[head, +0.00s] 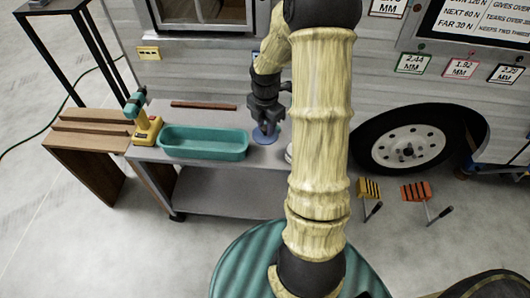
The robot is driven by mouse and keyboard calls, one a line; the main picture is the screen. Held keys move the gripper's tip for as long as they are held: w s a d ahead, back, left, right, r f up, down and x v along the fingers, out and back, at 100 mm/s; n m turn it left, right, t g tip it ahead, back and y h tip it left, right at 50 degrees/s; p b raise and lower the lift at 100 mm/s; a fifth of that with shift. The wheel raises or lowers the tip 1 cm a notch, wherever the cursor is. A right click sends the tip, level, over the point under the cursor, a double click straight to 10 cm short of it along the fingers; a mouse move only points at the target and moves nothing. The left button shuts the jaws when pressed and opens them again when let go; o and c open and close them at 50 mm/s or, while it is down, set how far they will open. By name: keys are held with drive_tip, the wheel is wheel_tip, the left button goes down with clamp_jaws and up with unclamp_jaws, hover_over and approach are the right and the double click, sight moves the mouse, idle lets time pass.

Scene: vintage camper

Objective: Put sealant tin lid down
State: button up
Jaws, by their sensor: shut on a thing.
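My gripper (265,122) points down over the right part of the grey cart top (225,122). It is shut on a round blue lid (265,135), the sealant tin lid as far as I can tell. The lid is at or just above the cart surface; I cannot tell whether it touches. A small whitish round thing (288,155), partly hidden behind my arm, sits at the cart's right edge; I cannot tell whether it is the tin.
A teal tray (205,154) lies left of my gripper. A yellow and teal drill (146,122) stands at the cart's left end, and a brown strip (204,105) lies behind the tray. A wooden table (88,145) adjoins on the left. The camper wall (215,60) rises behind.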

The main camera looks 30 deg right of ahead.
wheel_tip(320, 180, down, 6)
drive_tip(key=shift+f+b, duration=0.1)
drive_tip(key=shift+b, duration=0.45)
drive_tip(key=shift+f+b, duration=0.4)
drive_tip(key=shift+f, duration=1.45)
drive_tip(key=shift+f, duration=0.15)
drive_tip(key=o, duration=1)
wheel_tip(320, 180, up, 12)
drive_tip(key=shift+r+p, duration=0.2)
drive_tip(key=shift+p, duration=1.05)
